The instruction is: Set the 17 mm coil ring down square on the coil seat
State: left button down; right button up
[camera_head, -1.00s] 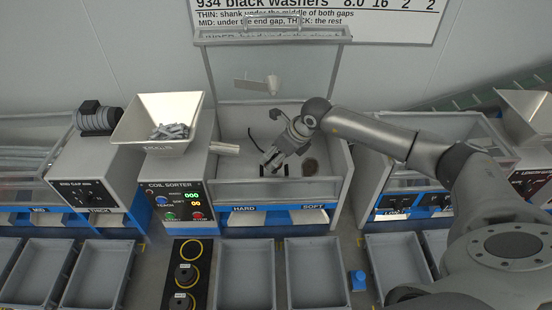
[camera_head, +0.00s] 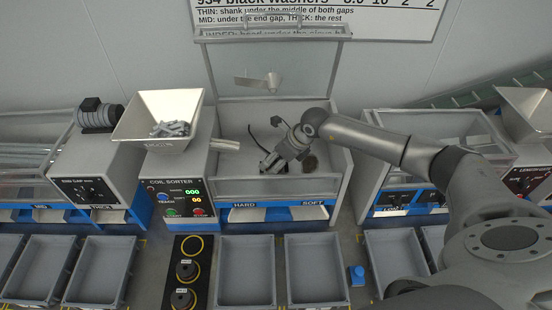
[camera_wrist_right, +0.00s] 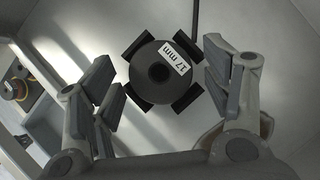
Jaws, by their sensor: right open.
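The coil ring (camera_wrist_right: 152,86), dark and round with a centre hole and a white "17 mm" label, lies face-up in the right wrist view. The coil seat's black corner blocks (camera_wrist_right: 189,99) show around its edge; the ring overlaps their inner ends. I cannot tell whether it rests fully flat. My right gripper (camera_wrist_right: 163,85) is open, its fingers on either side of the ring with gaps. In the head view, my right gripper (camera_head: 272,164) is low inside the sorter bay and hides the ring. My left gripper is not in view.
The bay (camera_head: 232,182) has low walls and a raised clear lid (camera_head: 272,60). A dark round patch (camera_head: 310,163) lies right of the gripper. The coil sorter box (camera_head: 176,170) with its hopper (camera_head: 187,104) stands left. Grey bins (camera_head: 245,303) line the front.

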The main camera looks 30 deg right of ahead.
jog(key=shift+r, duration=0.15)
jog(key=shift+s+d+r, duration=0.15)
jog(key=shift+r, duration=0.1)
jog(key=b+v, duration=0.3)
jog(key=v, duration=0.8)
jog(key=shift+r, duration=0.2)
